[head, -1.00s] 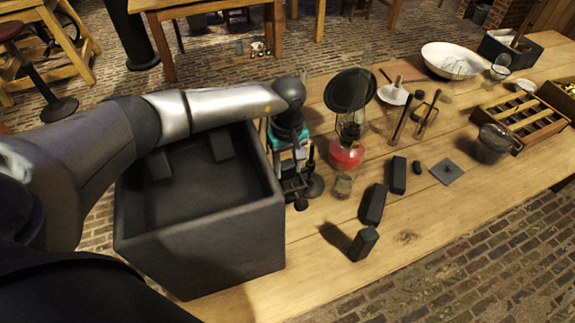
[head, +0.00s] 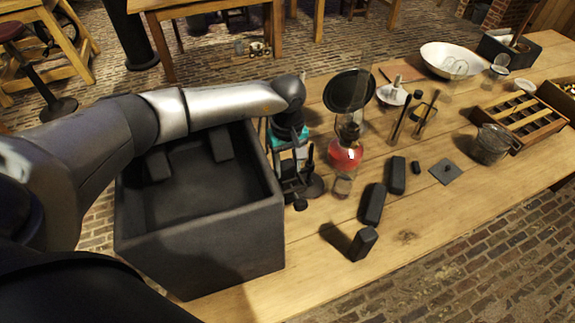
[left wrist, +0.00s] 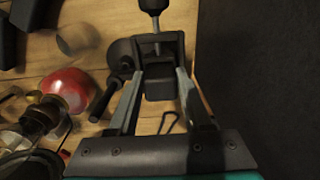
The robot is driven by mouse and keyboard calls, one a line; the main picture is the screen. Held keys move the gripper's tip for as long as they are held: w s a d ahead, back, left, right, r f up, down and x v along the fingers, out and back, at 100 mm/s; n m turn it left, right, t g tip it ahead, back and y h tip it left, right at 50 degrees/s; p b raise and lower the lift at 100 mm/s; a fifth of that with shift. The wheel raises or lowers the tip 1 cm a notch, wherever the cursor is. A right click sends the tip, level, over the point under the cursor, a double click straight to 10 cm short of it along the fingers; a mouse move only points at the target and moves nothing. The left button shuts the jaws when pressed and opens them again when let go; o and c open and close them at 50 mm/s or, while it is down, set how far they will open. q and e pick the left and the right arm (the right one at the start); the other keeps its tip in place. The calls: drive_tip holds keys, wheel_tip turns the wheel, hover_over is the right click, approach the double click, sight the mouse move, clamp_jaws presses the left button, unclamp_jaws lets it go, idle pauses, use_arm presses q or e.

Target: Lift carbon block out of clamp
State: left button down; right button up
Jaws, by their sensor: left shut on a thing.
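My left gripper (head: 293,172) points down at the clamp, just right of the big dark box. In the left wrist view, the gripper (left wrist: 160,75) is shut on the dark carbon block (left wrist: 158,90), which sits between its two fingertips. The black clamp (left wrist: 175,42), with its screw and round knob, is right at the fingertips and around the block's far side. I cannot tell whether the block is clear of the clamp's jaws. In the head view the arm and fingers hide most of the clamp and block. My right gripper is not in view.
A large open dark box (head: 205,240) stands close left of the gripper. A lamp with a red body (head: 345,155) stands close right. Dark blocks (head: 372,204) lie on the table in front. A slatted wooden tray (head: 522,122) and a white bowl (head: 450,60) are farther right.

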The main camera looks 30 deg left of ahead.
use_arm(q)
wheel_tip(320, 180, up, 12)
drive_tip(key=p, duration=0.7)
drive_tip(key=shift+f+p, duration=0.25)
drive_tip(key=shift+p, duration=0.05)
idle(0.9)
